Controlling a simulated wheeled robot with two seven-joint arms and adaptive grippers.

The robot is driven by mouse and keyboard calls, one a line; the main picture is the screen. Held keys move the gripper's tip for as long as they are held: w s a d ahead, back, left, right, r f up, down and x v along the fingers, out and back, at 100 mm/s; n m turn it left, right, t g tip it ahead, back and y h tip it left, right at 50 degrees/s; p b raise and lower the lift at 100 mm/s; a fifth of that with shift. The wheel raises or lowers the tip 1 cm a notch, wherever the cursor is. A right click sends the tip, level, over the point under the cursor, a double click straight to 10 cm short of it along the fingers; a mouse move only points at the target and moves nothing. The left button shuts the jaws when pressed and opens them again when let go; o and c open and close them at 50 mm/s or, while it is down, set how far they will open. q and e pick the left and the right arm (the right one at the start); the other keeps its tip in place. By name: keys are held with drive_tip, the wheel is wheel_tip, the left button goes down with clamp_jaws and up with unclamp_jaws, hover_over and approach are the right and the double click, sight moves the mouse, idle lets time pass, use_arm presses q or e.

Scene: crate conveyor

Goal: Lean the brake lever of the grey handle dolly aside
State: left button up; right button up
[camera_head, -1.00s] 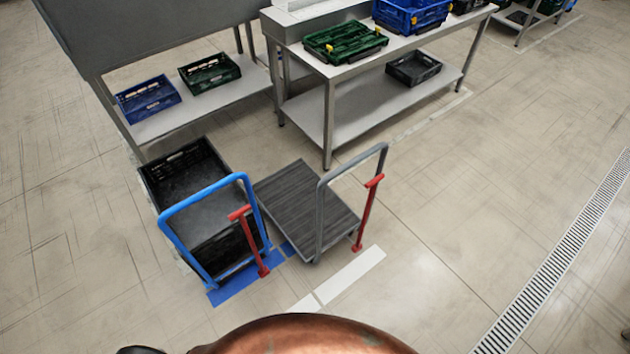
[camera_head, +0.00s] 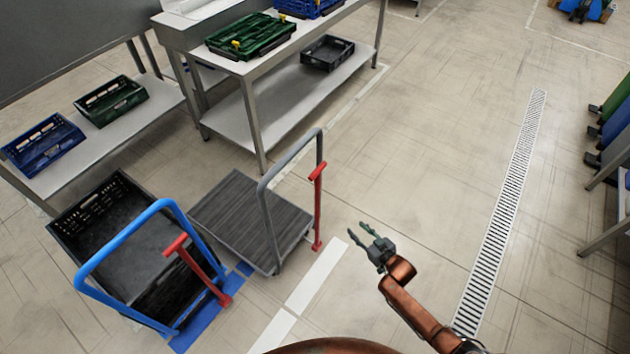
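The grey handle dolly (camera_head: 236,215) stands left of the middle with an empty, dark ribbed deck and a grey hoop handle (camera_head: 266,205). Its red brake lever (camera_head: 317,210) stands nearly upright at the right side of the handle, with a short crossbar on top. My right gripper (camera_head: 363,234) is to the right of the lever and apart from it. Its two fingers are spread and nothing is between them. My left gripper is not in view.
A blue handle dolly (camera_head: 124,236) with its own red lever (camera_head: 198,270) carries a black crate (camera_head: 66,222) at left. A steel table (camera_head: 253,117) with crates stands behind the grey dolly. A floor drain (camera_head: 500,220) runs at right. Floor right of the dolly is clear.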

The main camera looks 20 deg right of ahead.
drive_tip(key=w+a+r+n+t+y+b, duration=0.1)
drive_tip(key=w+a+r+y, duration=0.1)
drive_tip(key=w+a+r, duration=0.3)
drive_tip(key=w+r+t+y+b, duration=0.1)
drive_tip(key=w+r, duration=0.1)
drive_tip(key=r, duration=0.4)
drive_tip(key=n+y+b, duration=0.1)
drive_tip(key=y, duration=0.1)
approach(318, 179)
drive_tip(key=w+a+f, duration=0.1)
drive_tip(key=w+f, duration=0.1)
drive_tip(key=w, duration=0.1)
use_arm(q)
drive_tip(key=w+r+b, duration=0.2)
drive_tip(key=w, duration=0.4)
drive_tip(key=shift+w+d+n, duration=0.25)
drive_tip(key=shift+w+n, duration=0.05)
use_arm(e)
drive_tip(key=shift+t, duration=0.4)
drive_tip(key=shift+x, duration=3.9)
drive_tip(key=shift+c, duration=0.5)
clamp_jaws()
